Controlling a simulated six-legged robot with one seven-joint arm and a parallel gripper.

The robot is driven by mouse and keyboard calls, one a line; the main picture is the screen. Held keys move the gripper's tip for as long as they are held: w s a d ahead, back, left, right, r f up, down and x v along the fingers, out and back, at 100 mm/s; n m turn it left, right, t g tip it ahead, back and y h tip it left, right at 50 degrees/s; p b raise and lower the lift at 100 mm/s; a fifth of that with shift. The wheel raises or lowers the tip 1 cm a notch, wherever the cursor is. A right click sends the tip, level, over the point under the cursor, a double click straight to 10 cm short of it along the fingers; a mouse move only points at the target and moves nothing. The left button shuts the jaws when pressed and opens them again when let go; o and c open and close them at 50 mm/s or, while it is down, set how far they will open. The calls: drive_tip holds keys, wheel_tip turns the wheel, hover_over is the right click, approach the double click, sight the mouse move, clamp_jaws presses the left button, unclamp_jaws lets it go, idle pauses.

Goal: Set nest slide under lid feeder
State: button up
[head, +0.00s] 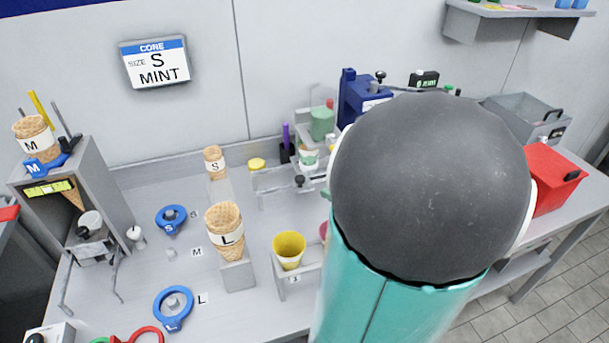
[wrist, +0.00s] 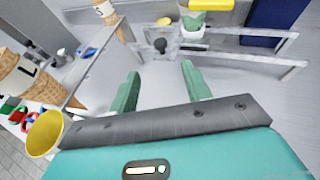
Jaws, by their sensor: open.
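The nest slide shows a black knob (head: 300,181) at its front end. A small pale cup with a green top (head: 308,158) sits behind it. In the wrist view the black knob (wrist: 160,45) lies just beyond my gripper (wrist: 158,75), roughly centred between its green fingertips and not held. The green cup (wrist: 193,22) is behind and right of the knob. The lid feeder seems to be the grey frame with a green cylinder (head: 322,123) and red top; whether the cup is directly below it I cannot tell. In the head view my arm hides my gripper.
Clear rails (wrist: 235,55) flank the slide. A yellow cup (head: 289,250) and a large L cone (head: 224,226) stand in holders to the left. A blue machine (head: 362,95) stands behind, and a red box (head: 553,180) is at the right. A wall screen (head: 155,62) reads size S, mint.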

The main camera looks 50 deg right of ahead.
sight(300, 178)
drive_tip(key=x, duration=1.3)
drive_tip(key=shift+w+f, duration=0.15)
drive_tip(key=shift+w, duration=0.25)
drive_tip(key=shift+c, duration=0.5)
